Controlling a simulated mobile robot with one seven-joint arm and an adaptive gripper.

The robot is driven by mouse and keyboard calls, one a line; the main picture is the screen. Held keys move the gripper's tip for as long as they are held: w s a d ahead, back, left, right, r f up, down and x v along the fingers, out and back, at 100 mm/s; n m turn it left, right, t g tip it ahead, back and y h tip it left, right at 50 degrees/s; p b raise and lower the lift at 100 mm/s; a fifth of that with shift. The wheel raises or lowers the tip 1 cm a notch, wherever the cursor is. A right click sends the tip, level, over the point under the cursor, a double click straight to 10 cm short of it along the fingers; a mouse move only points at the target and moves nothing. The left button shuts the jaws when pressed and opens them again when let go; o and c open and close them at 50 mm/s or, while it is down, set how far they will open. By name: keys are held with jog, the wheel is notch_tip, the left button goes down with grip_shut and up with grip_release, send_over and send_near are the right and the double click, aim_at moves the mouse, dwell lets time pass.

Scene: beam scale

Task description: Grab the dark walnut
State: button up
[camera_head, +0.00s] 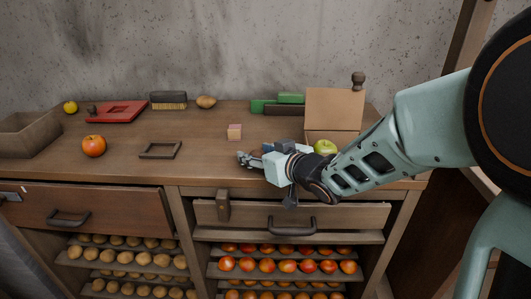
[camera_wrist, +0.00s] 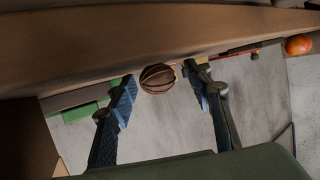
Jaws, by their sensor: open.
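The dark walnut (camera_wrist: 155,79) is a round, ridged brown nut at the table surface in the wrist view. It shows between the two fingertips of my gripper (camera_wrist: 160,74), with a small gap on each side. I cannot tell from this view how far beyond the tips it lies. In the head view my gripper (camera_head: 256,153) is low over the front of the table, pointing left, its fingers apart. I cannot make out the walnut there; my gripper may hide it.
Green blocks (camera_head: 291,98) lie at the back. The table left of my gripper is clear up to a small dark frame (camera_head: 160,150).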

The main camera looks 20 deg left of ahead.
jog(key=c, duration=0.9)
jog(key=shift+r, duration=0.1)
